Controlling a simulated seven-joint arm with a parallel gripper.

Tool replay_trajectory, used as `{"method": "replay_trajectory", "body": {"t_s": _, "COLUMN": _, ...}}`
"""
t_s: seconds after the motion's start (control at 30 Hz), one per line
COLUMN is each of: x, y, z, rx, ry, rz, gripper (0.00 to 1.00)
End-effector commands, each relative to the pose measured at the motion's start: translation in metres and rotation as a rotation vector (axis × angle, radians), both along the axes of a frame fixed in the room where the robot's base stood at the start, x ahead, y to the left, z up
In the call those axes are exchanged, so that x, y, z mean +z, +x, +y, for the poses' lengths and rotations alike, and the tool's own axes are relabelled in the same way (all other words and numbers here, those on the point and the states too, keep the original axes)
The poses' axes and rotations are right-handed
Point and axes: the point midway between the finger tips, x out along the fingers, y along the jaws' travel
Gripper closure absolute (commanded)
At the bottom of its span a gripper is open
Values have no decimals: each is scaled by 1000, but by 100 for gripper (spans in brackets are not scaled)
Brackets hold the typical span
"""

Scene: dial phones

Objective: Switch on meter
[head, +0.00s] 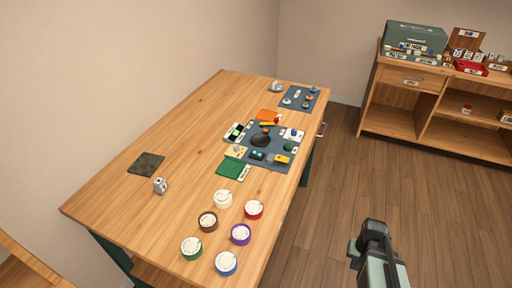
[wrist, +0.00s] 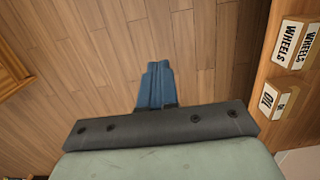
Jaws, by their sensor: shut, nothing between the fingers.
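A small white device with a dark face and a green patch (head: 235,132) lies at the left edge of the dark mat on the wooden table; it looks like the meter, but its switch is too small to make out. My gripper's blue fingers (wrist: 157,84) are together and empty in the wrist view, with floor planks behind them. In the head view my arm's end is at the lower right, over the floor, off the table and well apart from the device. The fingertips are not clear there.
The dark mat (head: 277,164) holds several small parts and tools. Several round colour-rimmed pots stand at the table's front, including a red one (head: 254,210). A small grey object (head: 160,185) stands at left. Shelves (head: 400,122) stand at the back right. Boxes marked WHEELS (wrist: 290,42) show in the wrist view.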

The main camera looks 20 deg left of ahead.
Motion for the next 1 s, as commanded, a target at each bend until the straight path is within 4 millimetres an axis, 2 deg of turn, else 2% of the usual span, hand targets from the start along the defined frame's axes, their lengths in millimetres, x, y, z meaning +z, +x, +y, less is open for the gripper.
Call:
{"method": "replay_trajectory", "body": {"t_s": 0.03, "x": 12, "y": 18, "z": 7, "rx": 2, "ry": 3, "rz": -23, "gripper": 100}}
{"method": "replay_trajectory", "body": {"t_s": 0.27, "x": 65, "y": 79, "z": 48, "rx": -4, "ry": 21, "rz": -88, "gripper": 100}}
{"method": "replay_trajectory", "body": {"t_s": 0.47, "x": 118, "y": 130, "z": 107, "rx": -9, "ry": 50, "rz": -121, "gripper": 100}}
{"method": "replay_trajectory", "body": {"t_s": 0.57, "x": 147, "y": 151, "z": 143, "rx": -12, "ry": 66, "rz": -130, "gripper": 100}}
{"method": "replay_trajectory", "body": {"t_s": 0.73, "x": 203, "y": 179, "z": 215, "rx": -13, "ry": 98, "rz": -135, "gripper": 100}}
{"method": "replay_trajectory", "body": {"t_s": 0.9, "x": 267, "y": 194, "z": 294, "rx": -11, "ry": 132, "rz": -130, "gripper": 100}}
{"method": "replay_trajectory", "body": {"t_s": 1.0, "x": 306, "y": 196, "z": 339, "rx": -8, "ry": 148, "rz": -124, "gripper": 100}}
